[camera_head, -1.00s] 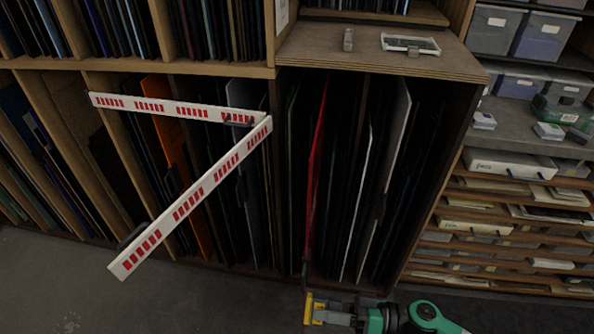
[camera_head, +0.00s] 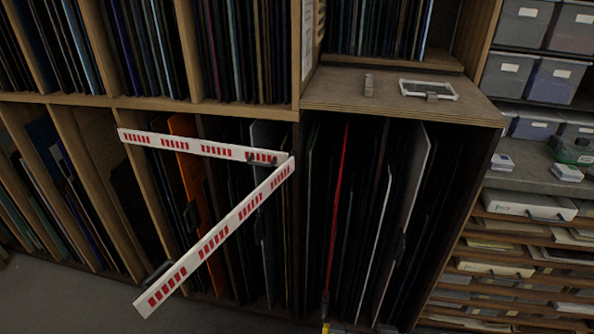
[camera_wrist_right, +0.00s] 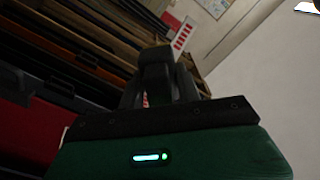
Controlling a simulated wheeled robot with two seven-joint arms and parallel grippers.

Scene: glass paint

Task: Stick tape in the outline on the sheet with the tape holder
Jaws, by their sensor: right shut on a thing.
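My right gripper (camera_wrist_right: 157,75) fills the middle of the right wrist view, its dark fingers close together above its green body. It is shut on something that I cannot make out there. In the head view, a small yellow piece (camera_head: 326,328) shows at the bottom edge, below a thin red sheet (camera_head: 338,205) that stands in the rack. I cannot tell whether the yellow piece belongs to the gripper or to a tape holder. No tape holder or outlined sheet can be identified with certainty. My left gripper is not in view.
A white barrier with red marks (camera_head: 213,240) juts out in front of the left racks. A wooden cabinet top (camera_head: 330,95) carries a small upright block (camera_head: 369,85) and a pale framed item (camera_head: 428,89). Drawers and grey bins (camera_head: 520,78) stand at the right. Grey floor (camera_head: 80,295) lies lower left.

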